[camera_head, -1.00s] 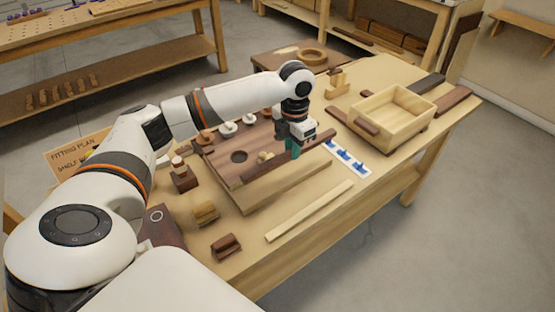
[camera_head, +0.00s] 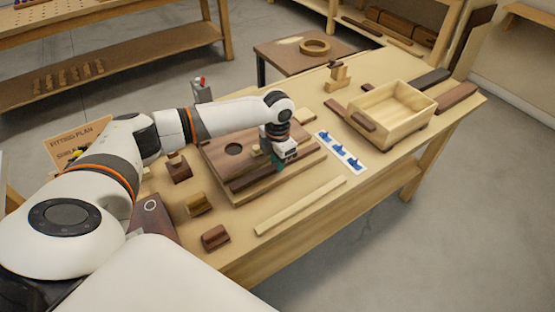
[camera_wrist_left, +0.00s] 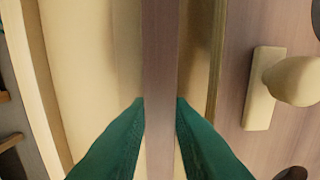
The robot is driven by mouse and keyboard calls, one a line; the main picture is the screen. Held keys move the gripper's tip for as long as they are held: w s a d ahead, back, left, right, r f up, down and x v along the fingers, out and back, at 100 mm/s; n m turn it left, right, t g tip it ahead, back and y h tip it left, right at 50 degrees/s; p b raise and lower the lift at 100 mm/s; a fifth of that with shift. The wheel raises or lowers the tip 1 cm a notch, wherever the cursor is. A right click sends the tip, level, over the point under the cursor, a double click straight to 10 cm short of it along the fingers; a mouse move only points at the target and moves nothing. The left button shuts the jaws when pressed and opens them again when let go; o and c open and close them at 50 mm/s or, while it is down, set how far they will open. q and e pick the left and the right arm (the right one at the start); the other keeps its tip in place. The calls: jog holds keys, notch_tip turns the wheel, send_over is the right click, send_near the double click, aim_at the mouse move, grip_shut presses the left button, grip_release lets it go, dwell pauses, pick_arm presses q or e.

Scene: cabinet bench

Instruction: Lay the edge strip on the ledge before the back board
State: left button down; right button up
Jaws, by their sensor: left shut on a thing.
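The edge strip (camera_head: 251,181) is a long dark brown bar, held lengthwise along the front of the board. My left gripper (camera_head: 279,164) is shut on it near its middle. In the left wrist view the green fingertips (camera_wrist_left: 161,105) press on both sides of the strip (camera_wrist_left: 160,50). The pale ledge (camera_head: 245,197) lies under the strip and shows on both sides of it in the wrist view (camera_wrist_left: 95,60). I cannot tell whether strip and ledge touch. The brown back board (camera_head: 218,145) with a round hole lies behind, partly hidden by my arm. My right gripper is not in view.
A pale strip (camera_head: 300,206) lies along the bench's front edge. A wooden box (camera_head: 394,108) stands to the right, near a white card with blue marks (camera_head: 340,152). Small brown blocks (camera_head: 215,238) sit at the left. A pale knob (camera_wrist_left: 290,82) stands close beside the gripper.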

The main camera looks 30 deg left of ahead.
pick_arm(q)
jog(key=shift+f, duration=0.2)
jog(key=c, duration=1.3)
grip_release()
jog(key=shift+r, duration=0.1)
jog(key=shift+r, duration=0.15)
notch_tip(320, 180, up, 12)
